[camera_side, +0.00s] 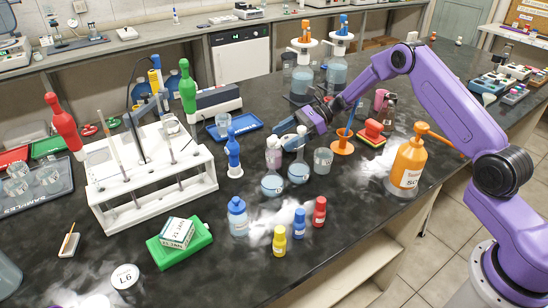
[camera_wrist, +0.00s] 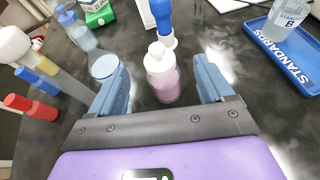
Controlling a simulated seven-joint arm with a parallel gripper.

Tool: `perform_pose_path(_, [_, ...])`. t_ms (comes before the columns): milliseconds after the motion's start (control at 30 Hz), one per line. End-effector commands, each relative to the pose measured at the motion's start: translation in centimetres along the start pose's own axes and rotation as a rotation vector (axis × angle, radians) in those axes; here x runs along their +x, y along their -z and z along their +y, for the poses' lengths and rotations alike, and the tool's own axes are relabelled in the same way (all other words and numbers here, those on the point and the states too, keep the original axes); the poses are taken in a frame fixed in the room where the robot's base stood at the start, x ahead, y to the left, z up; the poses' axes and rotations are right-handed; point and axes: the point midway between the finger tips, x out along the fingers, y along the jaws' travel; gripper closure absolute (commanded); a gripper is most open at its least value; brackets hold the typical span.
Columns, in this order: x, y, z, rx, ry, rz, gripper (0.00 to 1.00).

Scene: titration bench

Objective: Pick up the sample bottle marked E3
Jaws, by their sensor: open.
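A small bottle with a white cap and pinkish contents (camera_wrist: 162,82) stands upright on the dark bench in the wrist view; it also shows in the side view (camera_side: 273,155). No E3 mark can be read on it or on any other bottle. My gripper (camera_wrist: 160,76) is open, with one blue finger to each side of this bottle and none visibly touching it. In the side view my gripper (camera_side: 287,133) is low over the bench, just behind and right of the bottle.
A flask of pale blue liquid (camera_wrist: 104,66) stands close to the left finger. A blue pipette bulb (camera_wrist: 166,20) is behind the bottle. A blue STANDARDS tray (camera_wrist: 292,60) lies right. Yellow (camera_side: 279,241), blue (camera_side: 300,223) and red (camera_side: 319,212) bottles stand at the front.

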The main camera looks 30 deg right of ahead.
Motion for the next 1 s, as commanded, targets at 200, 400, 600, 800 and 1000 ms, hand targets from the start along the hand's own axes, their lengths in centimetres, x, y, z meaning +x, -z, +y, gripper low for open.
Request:
perform_pose_path(200, [1.0,2.2,0.0,0.0,-0.001,-0.001,0.2])
perform_pose_path(400, [1.3,2.9,0.0,0.0,0.0,-0.001,0.2])
perform_pose_path(600, [3.5,3.5,0.1,-0.002,-0.003,0.0,0.2])
perform_pose_path(800, [6.1,3.5,0.0,-0.001,-0.001,0.0,0.2])
perform_pose_path(1000, [6.5,3.5,0.0,0.0,0.0,0.0,0.2])
